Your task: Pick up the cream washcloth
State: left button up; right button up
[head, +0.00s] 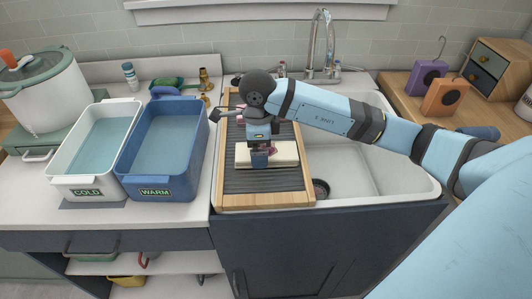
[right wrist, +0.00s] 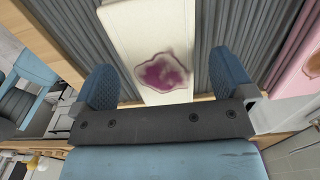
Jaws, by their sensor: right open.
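The cream washcloth (head: 287,154) lies flat on the dark ribbed board with a wooden frame (head: 224,172), left of the sink. In the right wrist view the washcloth (right wrist: 145,35) is a long pale strip with a purple stain near its close end. My right gripper (head: 260,158) comes down over the washcloth. In the right wrist view its two blue fingers (right wrist: 163,84) stand apart, one on each side of the washcloth. Whether they touch the cloth cannot be told. My left gripper is in neither view.
A white COLD tub (head: 57,165) and a blue WARM tub (head: 131,180), both holding water, stand left of the board. The sink (head: 360,170) and tap (head: 325,50) are right. A pink cloth (right wrist: 304,60) lies on the ribs beside the washcloth.

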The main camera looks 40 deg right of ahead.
notch_tip(320, 180, down, 2)
jog(key=shift+c, duration=0.2)
jog(key=c, duration=0.8)
jog(key=shift+c, duration=0.3)
jog(key=shift+r, duration=0.1)
